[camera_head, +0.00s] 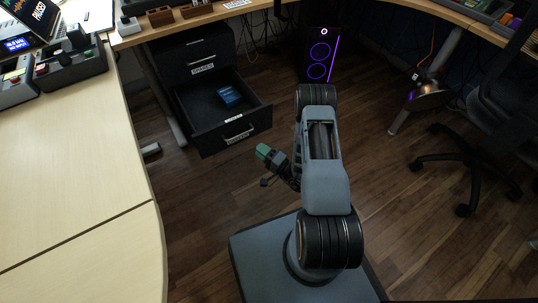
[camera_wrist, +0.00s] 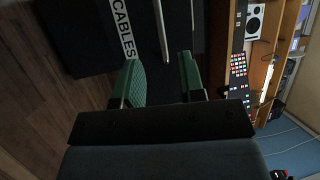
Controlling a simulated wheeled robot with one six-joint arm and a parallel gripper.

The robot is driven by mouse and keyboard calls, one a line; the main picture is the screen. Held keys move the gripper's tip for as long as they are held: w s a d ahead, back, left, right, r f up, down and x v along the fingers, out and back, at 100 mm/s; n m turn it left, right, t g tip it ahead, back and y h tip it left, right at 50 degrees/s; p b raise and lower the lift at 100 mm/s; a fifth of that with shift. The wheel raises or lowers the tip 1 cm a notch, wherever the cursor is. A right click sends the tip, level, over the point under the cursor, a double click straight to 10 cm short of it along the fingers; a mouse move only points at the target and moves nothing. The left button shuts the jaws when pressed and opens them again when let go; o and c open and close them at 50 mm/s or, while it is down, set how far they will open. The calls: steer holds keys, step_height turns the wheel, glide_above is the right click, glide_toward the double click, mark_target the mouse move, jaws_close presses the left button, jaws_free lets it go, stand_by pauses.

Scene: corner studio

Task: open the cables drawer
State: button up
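The cables drawer (camera_head: 205,143) is the low black drawer of the cabinet under the desk, and it stands pulled out. Its inside shows, with a small blue box (camera_head: 229,95) in it. Its handle (camera_head: 238,133) is a pale bar on the front. In the wrist view the white CABLES label (camera_wrist: 122,32) lies beside the handle (camera_wrist: 162,30). My gripper (camera_head: 263,152) is in front of the drawer, to the lower right of the handle. Its green fingers (camera_wrist: 161,78) are apart with nothing between them; the handle lies beyond their tips.
The drawers above (camera_head: 198,55) are shut; one bears a white label. The light desk (camera_head: 70,190) runs along the left. A PC tower with purple rings (camera_head: 320,58) stands behind my arm. An office chair (camera_head: 465,160) is at right. Wood floor is clear between them.

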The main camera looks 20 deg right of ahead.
steer(key=shift+v, duration=1.95)
steer(key=s+a+r+n+g+y+p, duration=0.15)
steer(key=a+r+n+g+p, duration=0.35)
steer(key=r, duration=0.7)
steer(key=s+a+r+n+g+p, duration=0.25)
steer(key=r+g+p, duration=0.55)
steer(key=r, duration=0.5)
steer(key=s+a+r+n+g+y+p, duration=0.1)
steer(key=s+a+r+n+g+p, duration=0.35)
steer(key=r, duration=0.75)
steer(key=s+d+r+t+h+p, duration=0.1)
steer(key=d+r+h+p, duration=0.2)
steer(key=r, duration=0.5)
steer(key=s+d+r+t+h+p, duration=0.1)
steer(key=d+r+t+h+p, duration=0.1)
steer(key=r+h+p, duration=0.4)
steer(key=s+d+r+m+t+h+p, duration=0.1)
steer(key=d+r+h+p, duration=0.3)
steer(key=r+p, duration=0.4)
steer(key=v, duration=0.4)
steer(key=shift+d, duration=0.3)
